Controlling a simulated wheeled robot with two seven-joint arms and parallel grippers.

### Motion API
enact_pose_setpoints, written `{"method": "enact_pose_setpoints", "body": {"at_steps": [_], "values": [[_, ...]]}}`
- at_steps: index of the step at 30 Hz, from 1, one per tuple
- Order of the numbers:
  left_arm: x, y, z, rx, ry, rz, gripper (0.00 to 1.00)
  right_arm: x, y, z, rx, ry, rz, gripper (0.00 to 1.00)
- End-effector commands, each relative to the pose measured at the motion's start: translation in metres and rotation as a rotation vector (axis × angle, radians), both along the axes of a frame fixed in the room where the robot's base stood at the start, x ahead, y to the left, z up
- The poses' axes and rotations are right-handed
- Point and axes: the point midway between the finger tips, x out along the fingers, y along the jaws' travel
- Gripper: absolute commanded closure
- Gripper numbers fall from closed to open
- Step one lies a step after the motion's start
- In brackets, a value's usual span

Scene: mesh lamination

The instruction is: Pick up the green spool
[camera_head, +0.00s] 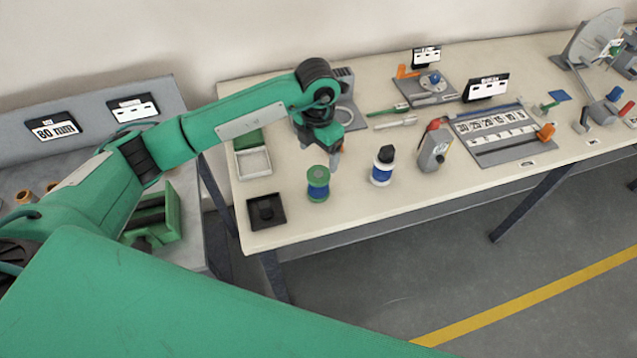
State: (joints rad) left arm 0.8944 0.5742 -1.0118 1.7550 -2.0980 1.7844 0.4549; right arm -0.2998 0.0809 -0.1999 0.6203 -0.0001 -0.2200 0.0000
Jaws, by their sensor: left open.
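The green spool (318,184) stands upright near the front left of the beige table (300,228). It has green flanges and a dark blue middle. My left arm reaches in from the left, and my left gripper (334,157) hangs open above and just behind the spool, slightly to its right. The gripper is small in view, and I see no contact between it and the spool. My right gripper is not in view.
A white and blue spool-like item (382,166) stands right of the green spool, then a grey device (433,150). A black square holder (266,211) lies to the left. A white tray (254,163) sits behind it. Signs and tools fill the right side.

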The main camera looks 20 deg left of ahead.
Motion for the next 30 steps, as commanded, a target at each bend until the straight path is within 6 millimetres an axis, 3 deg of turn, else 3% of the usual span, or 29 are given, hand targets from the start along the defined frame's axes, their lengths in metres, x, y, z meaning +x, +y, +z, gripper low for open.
{"method": "enact_pose_setpoints", "body": {"at_steps": [13, 23, 30], "values": [[0.0, 0.002, -0.072, 0.011, 0.005, 0.003, 0.21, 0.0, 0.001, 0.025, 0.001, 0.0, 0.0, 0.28], [0.001, 0.0, -0.095, 0.009, 0.005, 0.002, 0.21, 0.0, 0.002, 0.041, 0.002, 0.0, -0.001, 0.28], [0.003, -0.001, -0.127, 0.009, 0.004, 0.002, 0.21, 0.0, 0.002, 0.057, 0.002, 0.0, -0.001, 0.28]]}}
